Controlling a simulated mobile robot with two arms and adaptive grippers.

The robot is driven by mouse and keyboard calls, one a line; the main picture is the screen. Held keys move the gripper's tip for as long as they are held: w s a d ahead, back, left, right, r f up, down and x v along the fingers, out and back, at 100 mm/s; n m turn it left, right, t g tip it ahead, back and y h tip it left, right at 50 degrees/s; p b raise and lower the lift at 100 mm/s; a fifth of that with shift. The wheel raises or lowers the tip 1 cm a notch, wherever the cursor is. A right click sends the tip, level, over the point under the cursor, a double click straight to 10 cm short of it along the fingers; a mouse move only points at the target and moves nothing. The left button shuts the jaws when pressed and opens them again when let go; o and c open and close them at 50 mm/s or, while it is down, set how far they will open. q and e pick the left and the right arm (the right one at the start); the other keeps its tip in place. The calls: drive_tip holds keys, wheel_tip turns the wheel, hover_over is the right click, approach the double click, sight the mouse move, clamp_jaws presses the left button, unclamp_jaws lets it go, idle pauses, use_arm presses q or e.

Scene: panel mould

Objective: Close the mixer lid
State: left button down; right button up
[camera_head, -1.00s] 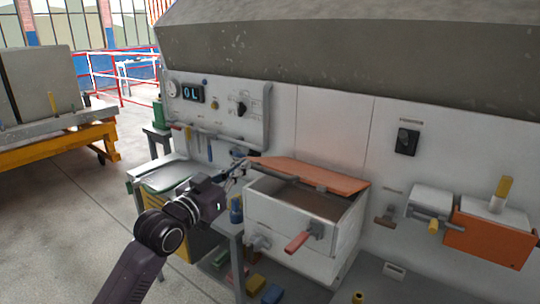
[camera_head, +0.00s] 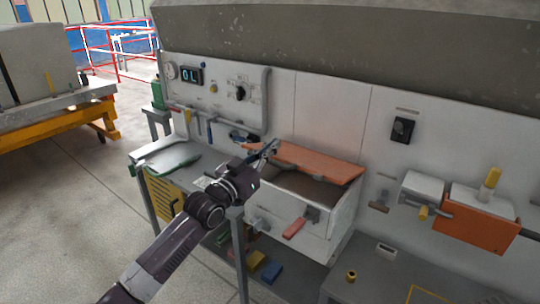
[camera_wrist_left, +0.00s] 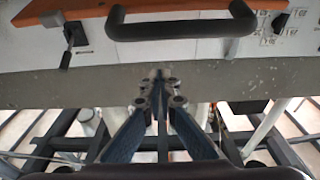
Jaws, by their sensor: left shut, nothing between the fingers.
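The mixer is a pale box (camera_head: 325,238) with a brown inside showing through its open top. Its orange lid (camera_head: 318,162) is raised at the back of the opening, tilted. My left gripper (camera_head: 270,147) is shut and empty at the left end of the lid; I cannot tell whether it touches. In the left wrist view the gripper (camera_wrist_left: 158,78) has its fingers together. A dark bar handle (camera_wrist_left: 180,28) lies beyond the fingertips, and the orange lid (camera_wrist_left: 70,10) shows along the top edge. My right gripper is not in view.
A red lever (camera_head: 294,228) sticks out from the mixer's front. A grey side table (camera_head: 165,158) stands to the left. An orange box (camera_head: 475,232) is on the wall to the right. A large grey hood (camera_head: 350,45) overhangs the panel.

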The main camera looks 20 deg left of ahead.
sight(270, 160)
use_arm(q)
drive_tip(key=f, duration=0.2)
drive_tip(key=s+f, duration=0.1)
drive_tip(key=f, duration=0.1)
drive_tip(key=shift+a+p, duration=0.25)
drive_tip(key=shift+p, duration=0.1)
drive_tip(key=shift+w, duration=0.1)
drive_tip(key=shift+d, duration=0.1)
